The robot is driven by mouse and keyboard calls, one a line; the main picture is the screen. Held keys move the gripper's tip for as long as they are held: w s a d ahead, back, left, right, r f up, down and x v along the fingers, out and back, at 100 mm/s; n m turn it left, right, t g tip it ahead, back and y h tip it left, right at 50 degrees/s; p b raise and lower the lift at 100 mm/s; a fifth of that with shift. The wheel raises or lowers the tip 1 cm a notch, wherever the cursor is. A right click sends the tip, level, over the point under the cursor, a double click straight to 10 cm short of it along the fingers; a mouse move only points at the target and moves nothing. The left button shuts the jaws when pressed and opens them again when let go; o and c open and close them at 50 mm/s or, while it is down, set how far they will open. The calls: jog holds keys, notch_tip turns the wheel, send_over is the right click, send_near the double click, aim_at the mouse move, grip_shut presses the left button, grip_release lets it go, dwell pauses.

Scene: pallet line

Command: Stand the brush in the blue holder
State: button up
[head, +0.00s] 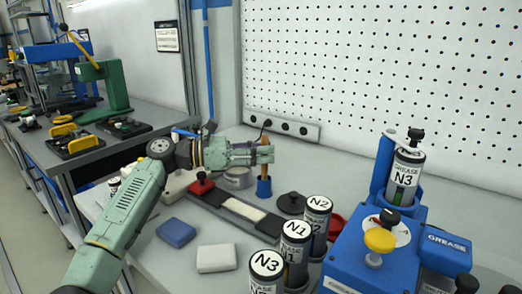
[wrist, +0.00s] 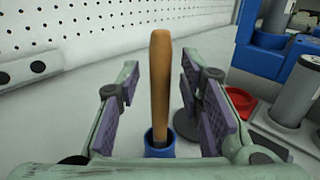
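The brush, with only its wooden handle (head: 264,171) showing, stands upright in the blue holder (head: 264,187) on the bench. In the wrist view the handle (wrist: 160,85) rises from the holder (wrist: 159,147), with its lower end hidden inside. My gripper (head: 264,154) is level with the upper handle. In the wrist view my gripper (wrist: 158,105) is open. Its purple finger pads stand on both sides of the handle, with a gap on each side. The brush's bristles are not visible.
Grease cartridges (head: 296,250) stand at the front right, beside the blue grease machine (head: 350,258). A dark round lid (head: 291,203) and a red dish (head: 336,222) lie right of the holder. A blue block (head: 176,232) and a white block (head: 217,258) lie in front.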

jog(key=s+a+b, duration=0.2)
jog(key=a, duration=0.9)
jog(key=shift+a+r+b, duration=0.15)
jog(key=shift+a+b, duration=0.25)
